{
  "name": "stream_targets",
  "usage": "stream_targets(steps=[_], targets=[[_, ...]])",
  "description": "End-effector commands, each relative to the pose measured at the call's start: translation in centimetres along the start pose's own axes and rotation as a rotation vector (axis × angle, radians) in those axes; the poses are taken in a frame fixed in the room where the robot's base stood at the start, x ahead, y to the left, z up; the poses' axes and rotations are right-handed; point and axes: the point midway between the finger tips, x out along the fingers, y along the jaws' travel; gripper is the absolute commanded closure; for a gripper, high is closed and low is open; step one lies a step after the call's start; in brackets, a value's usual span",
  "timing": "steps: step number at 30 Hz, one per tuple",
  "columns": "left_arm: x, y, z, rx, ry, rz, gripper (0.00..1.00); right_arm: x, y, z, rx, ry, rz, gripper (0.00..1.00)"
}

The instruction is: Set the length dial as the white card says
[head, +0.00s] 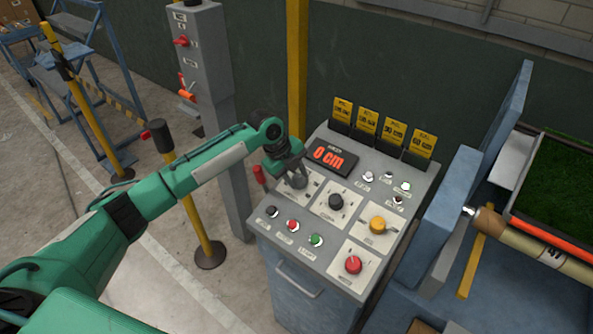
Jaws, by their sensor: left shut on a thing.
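A grey control console (318,250) stands at the middle, its sloped panel facing me. Its display (329,157) reads 0 cm in red. My left gripper (294,175) points down at the panel's upper left and is shut on a grey dial (298,182) just below the display. The gripper hides much of this dial and its scale. A black dial (336,202), a yellow dial (378,225) and a red knob (353,264) sit on white plates; their labels are too small to read. I cannot make out a separate white card. My right gripper is not in view.
Several yellow cards (422,143) stand along the console's back edge. Small buttons (316,240) line its front left. A blue machine (448,215) with a roll (540,255) and turf stands right.

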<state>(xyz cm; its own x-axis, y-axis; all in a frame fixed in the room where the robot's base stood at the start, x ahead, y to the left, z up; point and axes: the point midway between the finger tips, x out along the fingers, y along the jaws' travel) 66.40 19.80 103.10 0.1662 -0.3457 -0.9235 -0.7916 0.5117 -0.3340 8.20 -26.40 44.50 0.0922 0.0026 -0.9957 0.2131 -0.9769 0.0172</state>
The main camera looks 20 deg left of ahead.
Motion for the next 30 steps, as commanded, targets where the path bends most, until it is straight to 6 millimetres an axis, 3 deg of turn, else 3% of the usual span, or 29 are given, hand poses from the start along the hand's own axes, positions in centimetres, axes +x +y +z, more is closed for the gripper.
stream_targets(steps=[13,30], targets=[[-0.2,0.1,0.1,-0.28,-0.003,-0.081,0.89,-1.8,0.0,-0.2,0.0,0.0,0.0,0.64],[-0.1,0.2,0.1,-0.35,-0.003,-0.101,0.89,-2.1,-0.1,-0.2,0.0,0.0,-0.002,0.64]])
